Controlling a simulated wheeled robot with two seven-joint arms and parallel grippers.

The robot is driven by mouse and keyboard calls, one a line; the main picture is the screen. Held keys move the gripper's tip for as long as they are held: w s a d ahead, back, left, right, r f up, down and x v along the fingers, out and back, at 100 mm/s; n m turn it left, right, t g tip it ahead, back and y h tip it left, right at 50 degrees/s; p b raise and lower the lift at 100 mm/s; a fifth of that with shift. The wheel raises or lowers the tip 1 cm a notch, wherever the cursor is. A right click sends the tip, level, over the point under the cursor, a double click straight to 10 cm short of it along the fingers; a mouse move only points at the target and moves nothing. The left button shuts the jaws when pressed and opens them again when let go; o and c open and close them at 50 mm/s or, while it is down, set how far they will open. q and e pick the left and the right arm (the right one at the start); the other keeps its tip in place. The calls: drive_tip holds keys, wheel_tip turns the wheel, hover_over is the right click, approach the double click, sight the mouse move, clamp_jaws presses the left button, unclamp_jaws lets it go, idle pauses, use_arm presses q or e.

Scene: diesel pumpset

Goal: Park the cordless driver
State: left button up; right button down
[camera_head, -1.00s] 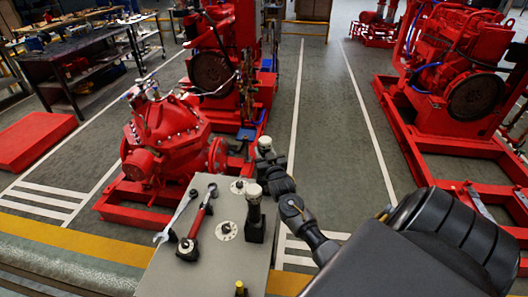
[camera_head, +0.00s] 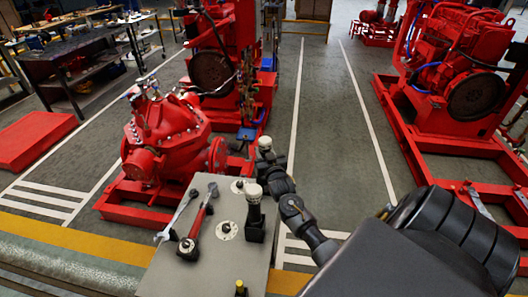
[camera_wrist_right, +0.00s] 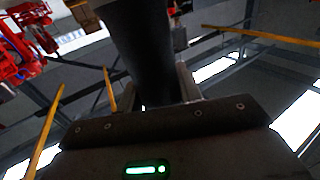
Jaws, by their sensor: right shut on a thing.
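My right gripper (camera_wrist_right: 160,88) is shut on a thick dark cylindrical body (camera_wrist_right: 142,40), seen close up in the right wrist view. Its fingers lie on either side of it; most of the held thing is cut off, so I cannot tell for sure that it is the driver. In the head view my right arm (camera_head: 300,215) reaches in from the right, along the right edge of the grey worktop (camera_head: 195,272). An upright black body with a pale cap (camera_head: 255,213) shows over the worktop; I cannot tell whether it rests there. My left gripper is out of view.
A steel wrench (camera_head: 178,215) and a red-handled tool (camera_head: 197,225) lie on the worktop's left side. A red pump (camera_head: 165,140) stands behind. Open floor (camera_head: 335,150) lies right.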

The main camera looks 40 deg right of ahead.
drive_tip(key=shift+f+b, duration=0.75)
drive_tip(key=shift+f, duration=0.15)
drive_tip(key=c, duration=0.9)
unclamp_jaws()
drive_tip(key=shift+o, duration=0.2)
drive_tip(key=shift+f, duration=0.15)
drive_tip(key=shift+s+a+f, duration=0.15)
drive_tip(key=shift+s+a, duration=0.1)
drive_tip(key=shift+s, duration=0.25)
drive_tip(key=b+v, duration=0.2)
drive_tip(key=v, duration=0.7)
drive_tip(key=shift+s+b, duration=0.3)
drive_tip(key=shift+s, duration=0.05)
